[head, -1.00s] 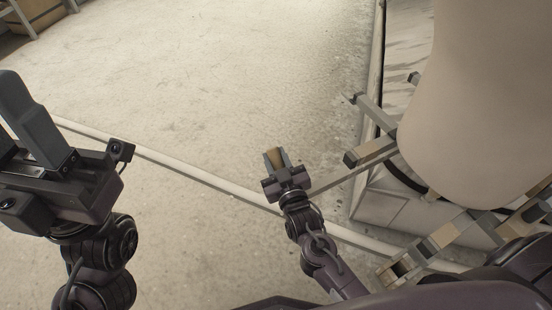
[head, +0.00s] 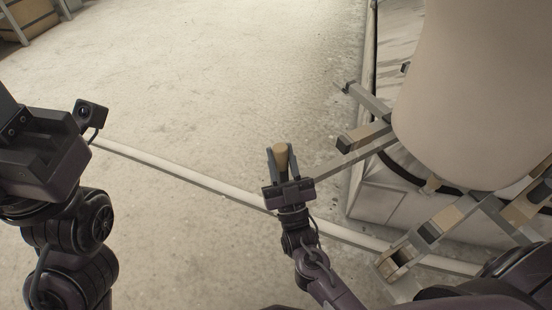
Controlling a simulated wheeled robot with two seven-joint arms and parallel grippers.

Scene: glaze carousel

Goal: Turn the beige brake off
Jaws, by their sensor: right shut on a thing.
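A tan, rounded handle end (head: 281,155), probably the beige brake, stands between the fingers of my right gripper (head: 282,160). The gripper is shut on it, with the fingers pointing up the picture. A thin grey bar (head: 352,158) runs from the machine at right toward this gripper. Its end is hidden behind the gripper, so I cannot tell how it joins the handle. My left gripper (head: 8,112) is at the left edge, far from the handle. Its fingers are mostly cut off, so its opening is unclear.
A large pale rounded body (head: 470,90) stands at right, with grey arms bearing tan and dark blocks (head: 365,136) around it. A pale rail (head: 190,175) crosses the floor. The floor (head: 220,80) beyond is clear. A wooden crate (head: 28,18) is at top left.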

